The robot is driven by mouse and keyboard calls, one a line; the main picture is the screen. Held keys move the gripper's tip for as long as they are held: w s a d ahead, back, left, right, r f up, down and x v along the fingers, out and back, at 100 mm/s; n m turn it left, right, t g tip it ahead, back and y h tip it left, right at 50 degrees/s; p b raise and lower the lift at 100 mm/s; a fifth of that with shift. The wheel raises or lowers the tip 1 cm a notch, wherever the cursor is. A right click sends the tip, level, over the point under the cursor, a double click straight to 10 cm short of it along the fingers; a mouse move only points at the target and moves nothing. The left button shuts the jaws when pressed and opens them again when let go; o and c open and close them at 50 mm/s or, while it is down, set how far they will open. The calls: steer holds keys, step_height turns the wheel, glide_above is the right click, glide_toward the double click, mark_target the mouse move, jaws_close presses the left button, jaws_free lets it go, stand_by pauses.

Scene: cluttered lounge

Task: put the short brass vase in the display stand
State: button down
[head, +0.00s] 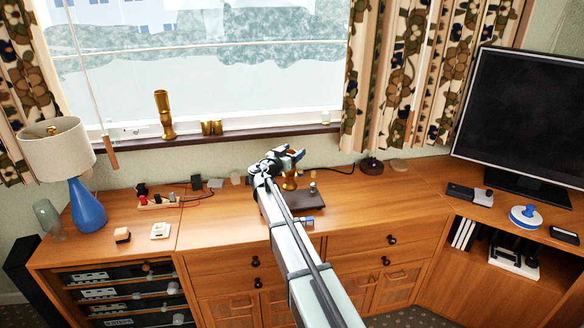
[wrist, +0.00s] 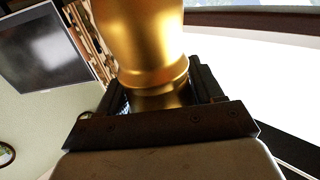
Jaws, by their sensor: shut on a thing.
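My gripper (head: 284,158) is above the middle of the wooden cabinet, shut on a brass vase. In the wrist view the shiny brass vase (wrist: 145,45) fills the space between the dark fingers, held around its narrower part. In the head view a little of the brass vase (head: 289,184) shows below the gripper; the arm and gripper hide the rest. A low dark brown stand (head: 308,202), which looks like the display stand, lies on the cabinet under and beside my arm. My arm covers part of it. Whether the vase touches the stand cannot be told.
A television (head: 522,115) stands right. The cabinet top right of the stand is mostly clear.

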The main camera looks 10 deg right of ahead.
steer(key=shift+f, duration=2.65)
steer(key=shift+c, duration=0.8)
jaws_free()
steer(key=v, duration=1.2)
